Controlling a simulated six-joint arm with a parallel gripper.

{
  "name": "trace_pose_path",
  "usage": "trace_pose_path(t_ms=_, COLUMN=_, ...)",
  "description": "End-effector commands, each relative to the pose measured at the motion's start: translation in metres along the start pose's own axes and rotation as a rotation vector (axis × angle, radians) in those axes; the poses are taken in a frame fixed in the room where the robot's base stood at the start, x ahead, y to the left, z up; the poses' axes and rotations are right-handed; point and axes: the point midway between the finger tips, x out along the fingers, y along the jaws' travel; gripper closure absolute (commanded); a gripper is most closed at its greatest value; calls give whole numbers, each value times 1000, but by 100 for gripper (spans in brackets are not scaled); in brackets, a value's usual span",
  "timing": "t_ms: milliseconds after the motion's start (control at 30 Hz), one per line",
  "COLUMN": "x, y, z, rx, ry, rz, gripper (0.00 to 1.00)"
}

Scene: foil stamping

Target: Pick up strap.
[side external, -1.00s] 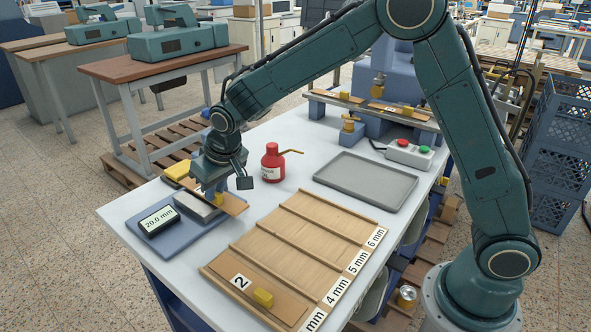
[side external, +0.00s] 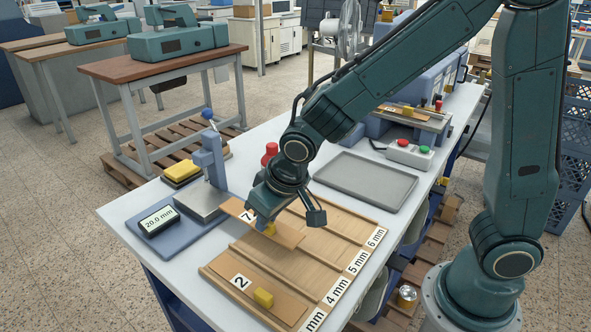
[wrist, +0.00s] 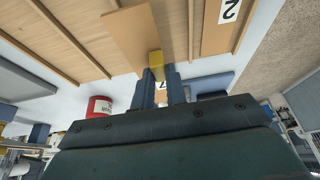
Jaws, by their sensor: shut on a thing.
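A tan strap (side external: 283,233) with a 7 label and a yellow block on it is held by my gripper (side external: 268,226). The gripper is shut on the yellow block, and the strap hangs level over the left part of the wooden slotted board (side external: 318,227). In the wrist view the strap (wrist: 131,35) extends beyond my gripper (wrist: 156,72), whose fingers close on the yellow block (wrist: 155,62). Whether the strap touches the board is unclear. Another strap, labelled 2 (side external: 262,283), lies in the board's front slot with its own yellow block.
A thickness gauge (side external: 211,172) with a 20.0 mm display (side external: 159,220) stands left. Yellow pads (side external: 182,172) lie behind it. A red bottle (side external: 270,153) is partly hidden behind my arm. A grey tray (side external: 365,180) lies empty at the back right. A button box (side external: 408,147) stands beyond.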

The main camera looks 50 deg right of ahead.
Motion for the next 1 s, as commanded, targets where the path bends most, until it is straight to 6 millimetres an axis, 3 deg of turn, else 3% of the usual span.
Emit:
trace_pose_path(t_ms=300, x=-10, y=0, z=23, rx=1, ry=1, rz=0, gripper=100)
trace_pose_path(t_ms=1000, x=-11, y=0, z=25, rx=1, ry=1, rz=0, gripper=100)
